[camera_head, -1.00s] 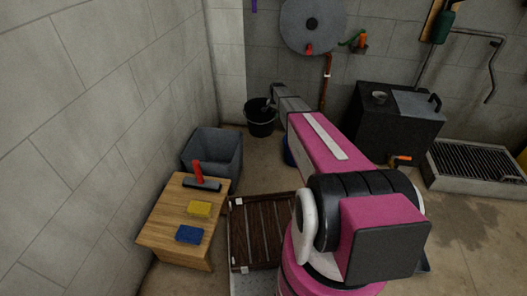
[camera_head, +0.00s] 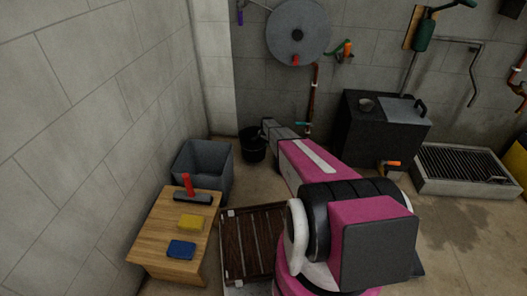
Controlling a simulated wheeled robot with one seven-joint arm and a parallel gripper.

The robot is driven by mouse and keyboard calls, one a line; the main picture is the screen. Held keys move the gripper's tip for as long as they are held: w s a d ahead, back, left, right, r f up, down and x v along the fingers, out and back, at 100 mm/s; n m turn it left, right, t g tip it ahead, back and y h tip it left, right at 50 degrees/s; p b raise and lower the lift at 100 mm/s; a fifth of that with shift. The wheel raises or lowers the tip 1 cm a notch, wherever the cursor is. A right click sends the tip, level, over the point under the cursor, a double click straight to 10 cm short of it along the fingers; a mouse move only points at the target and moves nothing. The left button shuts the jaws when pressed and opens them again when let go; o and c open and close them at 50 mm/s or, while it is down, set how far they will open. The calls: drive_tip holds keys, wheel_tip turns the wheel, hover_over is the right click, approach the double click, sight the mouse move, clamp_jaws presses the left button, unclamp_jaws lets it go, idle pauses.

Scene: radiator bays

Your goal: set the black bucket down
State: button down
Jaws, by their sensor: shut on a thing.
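The black bucket (camera_head: 253,146) hangs upright or stands at the far end of my arm, in front of the back wall near the corner. My gripper (camera_head: 266,131) is at the bucket's right rim and is shut on it, seemingly at the handle. The fingers are small and partly hidden by my own wrist. I cannot tell whether the bucket's base touches the floor.
A grey open tub (camera_head: 204,166) stands left of the bucket. A wooden table (camera_head: 150,246) with a squeegee (camera_head: 190,192), a yellow sponge (camera_head: 191,222) and a blue sponge (camera_head: 181,249) is nearer. A slatted dark pallet (camera_head: 250,245) lies beside it. A black tank (camera_head: 365,135) stands right.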

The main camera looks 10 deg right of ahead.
drive_tip(key=shift+f, duration=2.45)
drive_tip(key=c, duration=1)
unclamp_jaws()
wheel_tip(320, 180, up, 13)
drive_tip(key=s, duration=0.2)
drive_tip(key=s+a+r+n, duration=0.2)
drive_tip(key=s+r, duration=0.7)
drive_tip(key=s, duration=0.7)
drive_tip(key=s+a+r+n, duration=0.2)
drive_tip(key=s+r+n, duration=0.2)
drive_tip(key=s+r, duration=0.5)
drive_tip(key=s+a+r+n, duration=0.2)
drive_tip(key=s+r, duration=0.7)
drive_tip(key=s, duration=1.3)
drive_tip(key=shift+s+a+r+n+g+h, duration=0.15)
drive_tip(key=shift+s+a+n+g+h, duration=0.15)
drive_tip(key=shift+n, duration=0.7)
